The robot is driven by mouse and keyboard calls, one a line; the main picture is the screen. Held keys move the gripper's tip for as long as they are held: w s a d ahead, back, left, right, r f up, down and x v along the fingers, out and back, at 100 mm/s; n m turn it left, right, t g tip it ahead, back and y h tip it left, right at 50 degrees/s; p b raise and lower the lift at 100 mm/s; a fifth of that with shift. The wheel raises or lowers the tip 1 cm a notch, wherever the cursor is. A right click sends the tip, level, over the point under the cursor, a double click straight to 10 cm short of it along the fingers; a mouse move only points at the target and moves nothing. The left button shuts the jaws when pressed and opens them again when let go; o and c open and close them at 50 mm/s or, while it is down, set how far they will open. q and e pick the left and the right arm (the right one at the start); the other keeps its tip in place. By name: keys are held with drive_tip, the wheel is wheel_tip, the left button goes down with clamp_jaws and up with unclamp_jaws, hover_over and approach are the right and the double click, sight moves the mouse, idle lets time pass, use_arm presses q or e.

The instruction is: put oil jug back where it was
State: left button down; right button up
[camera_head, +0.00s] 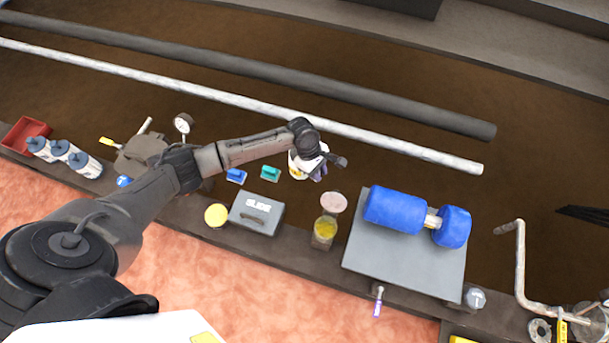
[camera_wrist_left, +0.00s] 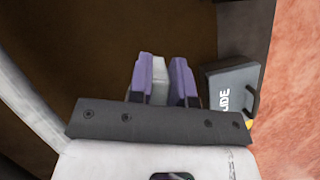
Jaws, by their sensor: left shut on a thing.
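My left gripper (camera_head: 319,172) hangs over the far edge of the workbench, above the brown floor. In the left wrist view, its purple fingers (camera_wrist_left: 166,82) are shut on a pale grey-white piece (camera_wrist_left: 158,76), which I take to be part of the oil jug. Most of that piece is hidden, so its full shape and tilt cannot be told. In the head view, white and yellow surfaces show beside the fingers, but I cannot tell jug from gripper body there. My right gripper is not in view.
Below the gripper, a grey case (camera_head: 257,212) stands on the dark bench between a yellow round thing (camera_head: 216,215) and a jar with yellow contents (camera_head: 324,233). Blue (camera_head: 236,176) and green (camera_head: 270,173) blocks lie behind. A grey plate (camera_head: 395,262) bears blue cylinders (camera_head: 397,208).

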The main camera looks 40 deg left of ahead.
use_arm(q)
wheel_tip(320, 180, down, 7)
drive_tip(key=b, duration=0.4)
wheel_tip(320, 180, down, 3)
drive_tip(key=b, duration=0.3)
drive_tip(key=shift+f, duration=0.15)
drive_tip(key=c, duration=1.1)
unclamp_jaws()
drive_tip(key=shift+f, duration=0.1)
drive_tip(key=shift+o, duration=0.2)
